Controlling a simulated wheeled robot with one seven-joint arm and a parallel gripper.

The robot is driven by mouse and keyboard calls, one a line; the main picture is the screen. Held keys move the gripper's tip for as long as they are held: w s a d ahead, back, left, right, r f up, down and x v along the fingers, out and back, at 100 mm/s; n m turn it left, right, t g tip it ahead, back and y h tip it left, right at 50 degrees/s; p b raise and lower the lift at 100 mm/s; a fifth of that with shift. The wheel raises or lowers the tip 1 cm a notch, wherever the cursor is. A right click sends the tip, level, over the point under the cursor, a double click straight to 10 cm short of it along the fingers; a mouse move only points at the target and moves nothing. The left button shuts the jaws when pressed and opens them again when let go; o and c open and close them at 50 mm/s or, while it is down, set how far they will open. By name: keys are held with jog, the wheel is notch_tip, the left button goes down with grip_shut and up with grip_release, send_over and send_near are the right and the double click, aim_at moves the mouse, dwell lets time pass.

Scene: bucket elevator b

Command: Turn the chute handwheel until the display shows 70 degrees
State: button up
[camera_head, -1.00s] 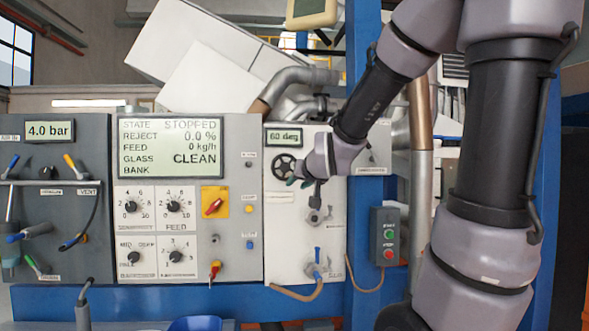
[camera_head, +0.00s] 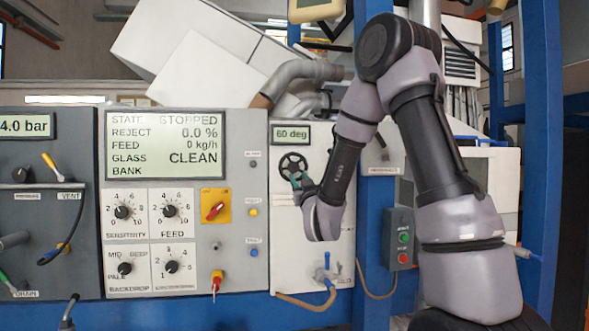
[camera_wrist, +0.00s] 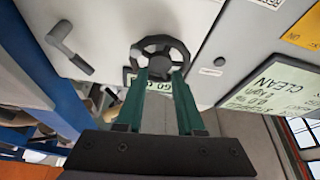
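The chute handwheel (camera_head: 292,164) is a dark spoked wheel on the pale panel, below a small display (camera_head: 291,134) reading 60 deg. My gripper (camera_head: 298,182) is at the wheel's lower edge in the head view, with my wrist below and to the right. In the wrist view the handwheel (camera_wrist: 161,50) lies just beyond the two green fingertips of my gripper (camera_wrist: 159,78). The fingers are apart, with no object held between them. They overlap the rim's near edge in the picture; I cannot tell whether they touch it. The display (camera_wrist: 158,86) is partly hidden between the fingers.
A lever handle (camera_wrist: 70,48) sticks out beside the wheel in the wrist view. A blue-handled valve (camera_head: 326,272) is below my wrist. A large screen (camera_head: 165,145) and knobs are to the left; a start/stop box (camera_head: 402,238) is to the right.

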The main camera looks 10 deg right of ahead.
aim_at(294, 169)
jog(key=x, duration=0.8)
jog(key=shift+w+r, duration=0.15)
jog(key=shift+w, duration=0.2)
grip_shut()
